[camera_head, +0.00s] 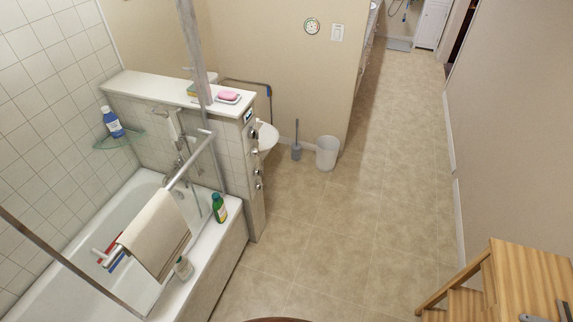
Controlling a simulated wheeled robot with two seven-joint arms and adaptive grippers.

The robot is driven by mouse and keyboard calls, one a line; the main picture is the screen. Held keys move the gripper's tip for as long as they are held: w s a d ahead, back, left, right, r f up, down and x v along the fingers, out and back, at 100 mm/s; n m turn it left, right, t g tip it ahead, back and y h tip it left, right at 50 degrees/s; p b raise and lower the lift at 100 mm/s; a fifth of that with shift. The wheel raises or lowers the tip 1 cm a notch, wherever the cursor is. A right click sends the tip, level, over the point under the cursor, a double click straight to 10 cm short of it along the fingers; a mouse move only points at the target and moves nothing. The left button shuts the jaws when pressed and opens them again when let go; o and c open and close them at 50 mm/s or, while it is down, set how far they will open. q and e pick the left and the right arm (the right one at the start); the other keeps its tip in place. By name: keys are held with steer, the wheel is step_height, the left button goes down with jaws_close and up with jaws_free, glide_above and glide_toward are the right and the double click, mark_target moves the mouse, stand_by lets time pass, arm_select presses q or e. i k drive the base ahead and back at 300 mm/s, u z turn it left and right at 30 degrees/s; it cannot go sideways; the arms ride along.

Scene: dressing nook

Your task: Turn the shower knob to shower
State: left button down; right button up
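The shower fittings are on the tiled half wall at the far end of the bathtub (210,250). A chrome hand shower (174,124) hangs there, with chrome taps (179,163) below it. They are small and partly behind the glass screen's frame, so I cannot tell which part is the shower knob or how it is turned. Several small round metal fittings (257,172) sit on the half wall's narrow end face. Neither of my grippers is in view.
A beige towel (157,236) hangs on a bar at the tub's near side. A green bottle (219,208) and a clear bottle (183,268) stand on the tub rim. A white bin (327,153) stands by the wall. Wooden furniture (530,268) is at right. The middle floor is clear.

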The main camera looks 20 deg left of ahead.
mark_target(257, 172)
steer(key=u, duration=0.05)
steer(key=i, duration=0.7)
steer(key=u, duration=0.75)
steer(key=i, duration=0.6)
steer(key=u, duration=0.45)
